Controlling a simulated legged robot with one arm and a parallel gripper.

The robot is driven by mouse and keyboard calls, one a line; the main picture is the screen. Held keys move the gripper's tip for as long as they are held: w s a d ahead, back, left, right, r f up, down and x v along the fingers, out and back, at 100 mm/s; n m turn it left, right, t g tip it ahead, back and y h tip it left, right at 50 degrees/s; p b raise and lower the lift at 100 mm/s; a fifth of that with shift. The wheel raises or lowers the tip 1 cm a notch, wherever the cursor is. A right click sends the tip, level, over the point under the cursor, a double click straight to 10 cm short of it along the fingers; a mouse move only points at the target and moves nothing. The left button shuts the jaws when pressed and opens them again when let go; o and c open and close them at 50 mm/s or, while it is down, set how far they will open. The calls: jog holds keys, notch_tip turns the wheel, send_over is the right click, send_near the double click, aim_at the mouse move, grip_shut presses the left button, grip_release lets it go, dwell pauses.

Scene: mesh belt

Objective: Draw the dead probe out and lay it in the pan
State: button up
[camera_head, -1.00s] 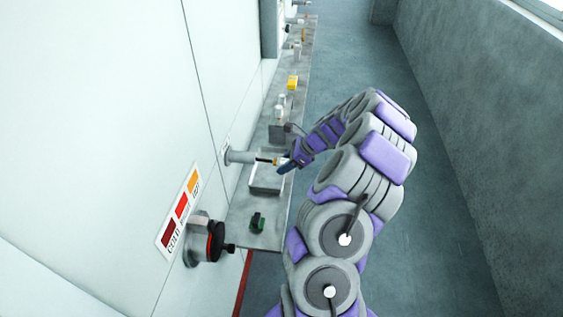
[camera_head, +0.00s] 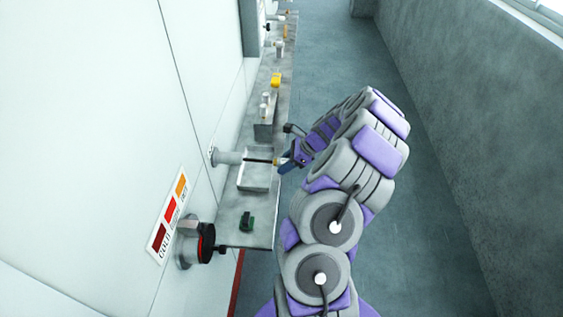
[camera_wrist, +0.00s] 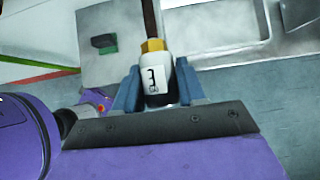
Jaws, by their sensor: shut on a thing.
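The probe has a white head (camera_wrist: 155,76) marked 3, a brass-coloured nut (camera_wrist: 152,46) and a dark stem (camera_wrist: 149,18). In the wrist view my gripper (camera_wrist: 157,88) is shut on the head, a blue finger on each side. In the head view my gripper (camera_head: 290,162) is off the wall, and the dark stem (camera_head: 258,160) runs left from it to the grey wall port (camera_head: 229,157). The stem's tip is hidden, apparently still within the port. The pale pan (camera_head: 256,184) lies on the shelf below the stem; it also shows in the wrist view (camera_wrist: 215,49).
A grey shelf (camera_head: 235,230) runs along the wall. A dark green object (camera_head: 247,221) sits nearer than the pan, and a black-and-red knob (camera_head: 206,243) juts from the wall. A grey block (camera_head: 265,131) and a yellow item (camera_head: 276,79) stand farther along. The floor at right is clear.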

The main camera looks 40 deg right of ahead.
jog(key=shift+s+d+f+p, duration=0.1)
jog(key=shift+s+d+p, duration=0.4)
jog(key=shift+s+d, duration=0.55)
jog(key=shift+s+a, duration=0.1)
